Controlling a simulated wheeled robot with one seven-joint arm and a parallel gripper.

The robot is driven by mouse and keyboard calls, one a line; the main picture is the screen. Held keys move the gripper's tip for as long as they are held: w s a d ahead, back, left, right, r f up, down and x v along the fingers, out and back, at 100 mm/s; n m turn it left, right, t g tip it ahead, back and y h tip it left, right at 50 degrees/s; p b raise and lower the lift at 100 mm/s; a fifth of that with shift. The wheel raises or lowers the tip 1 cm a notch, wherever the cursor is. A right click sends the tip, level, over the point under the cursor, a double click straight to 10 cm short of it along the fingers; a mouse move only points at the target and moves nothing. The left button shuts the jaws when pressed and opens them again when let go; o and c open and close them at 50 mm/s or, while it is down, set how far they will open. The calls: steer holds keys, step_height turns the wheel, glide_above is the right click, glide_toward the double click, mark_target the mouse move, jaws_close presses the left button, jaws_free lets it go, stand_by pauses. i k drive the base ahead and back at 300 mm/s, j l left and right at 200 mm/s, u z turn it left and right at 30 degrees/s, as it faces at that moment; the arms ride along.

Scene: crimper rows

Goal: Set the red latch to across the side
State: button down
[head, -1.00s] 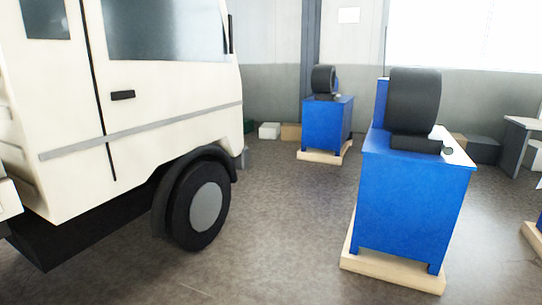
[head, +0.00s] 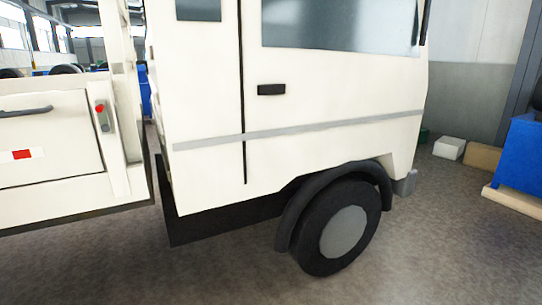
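A small latch with a red top (head: 100,108) and a grey body (head: 104,123) is on the post at the front end of the truck bed's side, at the left of the head view. It looks roughly upright, slightly tilted, with the red end up. The white side panel (head: 50,140) of the bed lies just left of it. It bears a dark handle bar (head: 26,111) and a red-and-white marker (head: 22,154). My gripper is not in the head view.
The white truck cab (head: 330,110) fills the middle, with its front wheel (head: 340,225) and dark fender below. Open floor (head: 130,270) lies in front. White (head: 449,147) and tan (head: 483,157) boxes and a blue machine cabinet (head: 520,160) stand at the right.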

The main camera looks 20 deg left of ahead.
mark_target(100, 110)
steer(key=i+j+u, duration=0.2)
steer(key=i+u, duration=0.9)
steer(key=i+j, duration=0.2)
steer(key=i, duration=0.25)
steer(key=j+u, duration=0.05)
